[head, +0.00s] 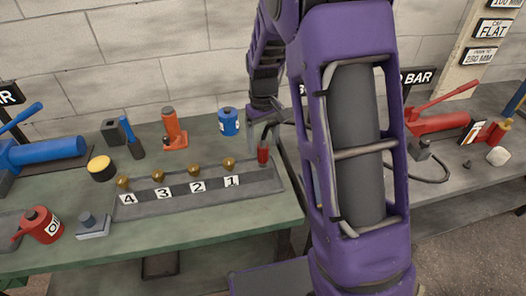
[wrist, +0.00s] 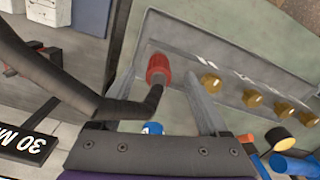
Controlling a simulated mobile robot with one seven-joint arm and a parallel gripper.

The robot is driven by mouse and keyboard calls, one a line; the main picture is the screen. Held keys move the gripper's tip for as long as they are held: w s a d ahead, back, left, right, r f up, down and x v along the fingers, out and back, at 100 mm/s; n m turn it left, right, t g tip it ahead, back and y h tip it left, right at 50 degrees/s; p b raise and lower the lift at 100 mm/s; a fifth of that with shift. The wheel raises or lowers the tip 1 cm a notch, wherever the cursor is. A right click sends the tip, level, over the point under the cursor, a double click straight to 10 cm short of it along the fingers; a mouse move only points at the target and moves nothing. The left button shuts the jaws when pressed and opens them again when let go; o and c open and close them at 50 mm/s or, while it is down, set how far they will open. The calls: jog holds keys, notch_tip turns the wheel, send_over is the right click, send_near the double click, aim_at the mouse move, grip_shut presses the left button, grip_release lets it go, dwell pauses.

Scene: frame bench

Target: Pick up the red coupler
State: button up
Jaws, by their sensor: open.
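The red coupler (head: 263,153) stands at the right end of the grey rail (head: 150,208), past the socket labelled 1. In the wrist view the red coupler (wrist: 158,68) lies between the two finger tips, with a dark hose (wrist: 130,108) bending up to it. My gripper (head: 262,136) is over it from above, and in the wrist view my gripper (wrist: 165,66) is open, one finger on each side. Gaps show on both sides of the coupler there. The lower part of the coupler is hard to see in the head view.
Several brass fittings (head: 197,170) stand along the rail beside labels 1 to 4. A blue can (head: 228,121) and an orange bottle jack (head: 173,128) stand behind. A red oil can (head: 41,224) is at the left. A red tool (head: 437,122) is on the right bench.

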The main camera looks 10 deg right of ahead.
aim_at(263, 145)
jog(key=f, duration=0.4)
jog(key=shift+w+f, duration=0.3)
jog(key=shift+f, duration=0.1)
grip_shut()
